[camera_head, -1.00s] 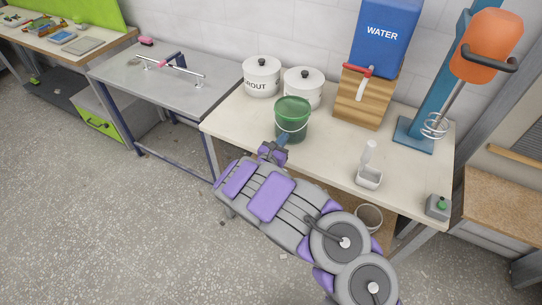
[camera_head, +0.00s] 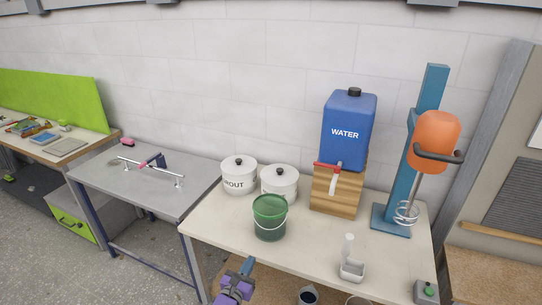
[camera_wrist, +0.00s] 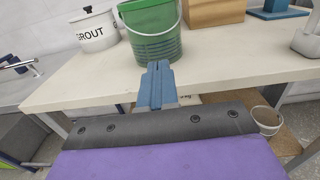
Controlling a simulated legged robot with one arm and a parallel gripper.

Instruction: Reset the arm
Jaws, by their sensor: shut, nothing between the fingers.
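My gripper (camera_head: 247,266) is low in the head view, in front of the near edge of the light worktable (camera_head: 215,237). In the wrist view its blue fingers (camera_wrist: 157,82) are together, with nothing between them. They point toward the table edge, with the green bucket (camera_wrist: 153,35) beyond. In the head view the green bucket (camera_head: 270,222) stands upright on the table, apart from my gripper. Most of my arm is out of the head view.
White lidded pots (camera_head: 239,178) stand behind the bucket. A blue water container (camera_head: 349,132) sits on a wooden stand (camera_head: 337,193). An orange mixer (camera_head: 433,140) stands at the right. A grey table (camera_head: 150,190) is at the left. Floor shows at the lower left.

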